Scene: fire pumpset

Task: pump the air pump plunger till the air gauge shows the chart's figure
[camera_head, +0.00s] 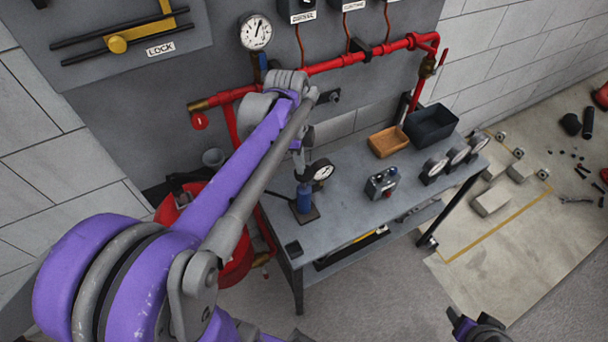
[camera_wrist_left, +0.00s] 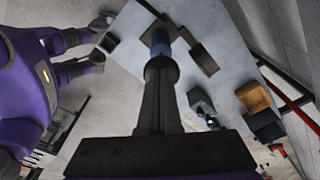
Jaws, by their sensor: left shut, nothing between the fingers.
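The air pump (camera_head: 304,199) is a small blue upright cylinder on a dark base plate near the left end of the grey bench. A round white gauge (camera_head: 322,171) stands beside it; its reading is too small to tell. My left gripper (camera_head: 301,170) is over the pump, pointing down, and looks shut and empty. In the left wrist view its fingers (camera_wrist_left: 160,68) are together, with the blue pump top (camera_wrist_left: 159,40) just beyond the tips; whether they touch cannot be told. The plunger is hidden. My right gripper (camera_head: 472,328) shows partly at the bottom right, away from the bench.
The bench (camera_head: 350,215) also bears a small control box (camera_head: 381,184), several round gauges (camera_head: 457,154), an orange tray (camera_head: 388,141) and a black bin (camera_head: 431,125). Red pipework (camera_head: 345,60) and a wall gauge (camera_head: 256,32) are behind. Floor in front is clear.

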